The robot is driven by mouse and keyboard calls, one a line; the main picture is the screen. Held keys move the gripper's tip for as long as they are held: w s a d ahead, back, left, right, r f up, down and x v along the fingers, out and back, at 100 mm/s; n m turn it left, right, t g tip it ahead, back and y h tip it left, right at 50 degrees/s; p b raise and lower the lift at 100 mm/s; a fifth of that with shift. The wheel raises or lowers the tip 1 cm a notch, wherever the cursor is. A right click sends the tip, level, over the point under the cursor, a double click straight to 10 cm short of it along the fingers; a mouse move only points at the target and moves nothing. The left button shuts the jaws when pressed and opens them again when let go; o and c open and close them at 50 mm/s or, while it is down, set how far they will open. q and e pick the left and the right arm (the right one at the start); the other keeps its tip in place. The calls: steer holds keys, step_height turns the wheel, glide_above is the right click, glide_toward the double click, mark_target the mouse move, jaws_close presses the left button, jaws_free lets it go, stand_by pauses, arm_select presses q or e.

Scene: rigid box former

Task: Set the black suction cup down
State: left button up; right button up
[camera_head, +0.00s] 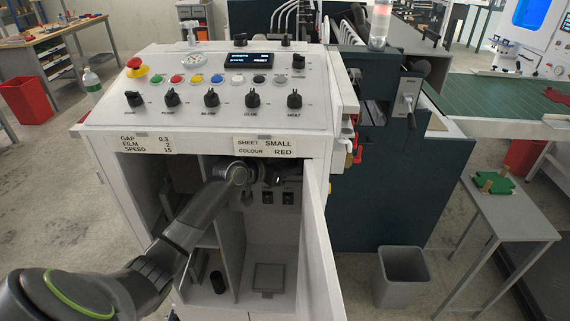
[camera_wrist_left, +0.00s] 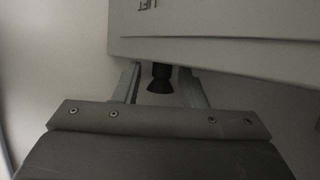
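A black suction cup (camera_wrist_left: 160,79) with a flared end shows in the left wrist view, between the fingers of my left gripper (camera_wrist_left: 160,88). A gap shows on each side of the cup, so the fingers look open around it. Its upper end is hidden behind a pale panel edge. In the head view my left gripper (camera_head: 284,180) is inside the open cabinet under the control panel, mostly in shadow. A small dark cylinder (camera_head: 217,282) stands on the floor of the cabinet's left compartment. My right gripper is not in view.
The white cabinet (camera_head: 105,190) has a divider inside and an open door (camera_head: 318,235) on the right. A grey square plate (camera_head: 269,277) lies on the right compartment floor. The sloped control panel (camera_head: 220,110) overhangs the opening. A grey bin (camera_head: 401,278) stands right.

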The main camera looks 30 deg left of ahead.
arm_select(q)
steer(key=shift+s, duration=0.4)
steer(key=b+v, duration=0.1)
steer(key=v, duration=0.6)
steer(key=shift+w+r+b, duration=0.2)
steer(key=shift+r+b, duration=0.1)
